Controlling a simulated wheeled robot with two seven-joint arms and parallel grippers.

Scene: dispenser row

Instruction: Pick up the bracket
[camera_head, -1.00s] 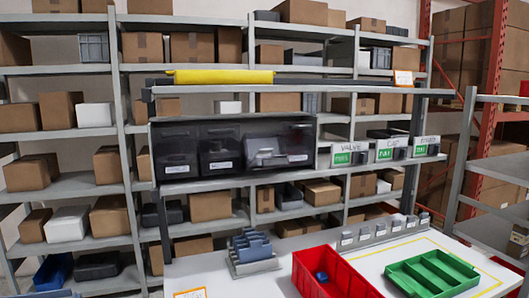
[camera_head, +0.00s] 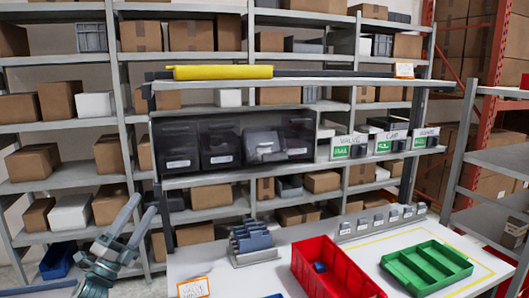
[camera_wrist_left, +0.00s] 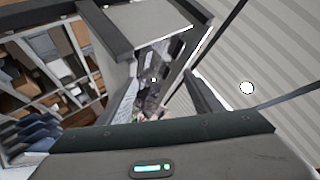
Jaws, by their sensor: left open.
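I cannot pick out a bracket for certain. A small blue part (camera_head: 320,267) lies in the red bin (camera_head: 335,272) on the white table. A grey shape (camera_head: 265,152) shows at the third of the dark dispenser bins; what it is I cannot tell. My left gripper (camera_head: 143,206) is open, its two fingers apart and pointing up, left of the table and in front of the shelves. Nothing shows between its fingers. In the left wrist view, a dark bar with a small green-lit panel fills the bottom. My right gripper is not in view.
A grey slotted rack (camera_head: 254,254) with blue-grey plates stands left of the red bin. A green divided tray (camera_head: 428,268) lies to its right. Small grey holders (camera_head: 385,220) line the table's back edge. Labelled bins, one reading VALVE (camera_head: 349,147), sit on the shelf above.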

